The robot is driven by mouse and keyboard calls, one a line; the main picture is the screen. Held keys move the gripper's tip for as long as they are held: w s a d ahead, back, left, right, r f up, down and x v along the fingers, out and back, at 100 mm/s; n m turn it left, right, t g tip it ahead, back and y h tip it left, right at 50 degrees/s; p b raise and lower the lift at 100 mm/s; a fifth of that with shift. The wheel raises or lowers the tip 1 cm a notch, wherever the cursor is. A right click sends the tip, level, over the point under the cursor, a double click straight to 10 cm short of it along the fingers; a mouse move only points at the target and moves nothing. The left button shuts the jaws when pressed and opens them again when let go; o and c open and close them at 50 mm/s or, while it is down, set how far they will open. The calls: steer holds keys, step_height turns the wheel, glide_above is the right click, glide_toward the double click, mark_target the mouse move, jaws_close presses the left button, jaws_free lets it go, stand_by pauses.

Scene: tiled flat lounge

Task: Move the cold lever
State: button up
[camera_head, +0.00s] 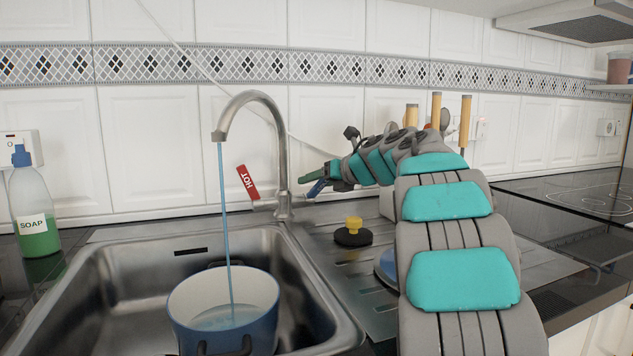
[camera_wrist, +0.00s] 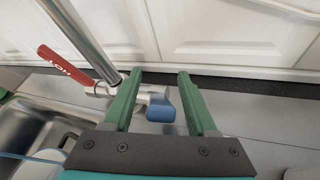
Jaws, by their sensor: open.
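The tap (camera_head: 279,150) is a curved steel spout behind the sink, with water running from it into a blue pot (camera_head: 224,310). A red lever marked HOT (camera_head: 248,182) tilts up on its left; it also shows in the wrist view (camera_wrist: 65,67). The blue cold lever (camera_head: 317,188) is on the tap's right. In the wrist view the cold lever (camera_wrist: 161,108) lies between the two green fingers of my gripper (camera_wrist: 160,95), with a gap to the right finger. My gripper (camera_head: 318,180) is open. Contact with the left finger is unclear.
The steel sink (camera_head: 95,275) holds the pot. A soap bottle (camera_head: 32,205) stands at the left. A black plug with a yellow knob (camera_head: 353,232) lies on the drainboard right of the tap. Utensils stand behind my arm. The tiled wall (camera_head: 150,150) is close behind the tap.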

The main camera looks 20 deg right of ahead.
steer(key=shift+c, duration=0.3)
jaws_close()
stand_by(1.1)
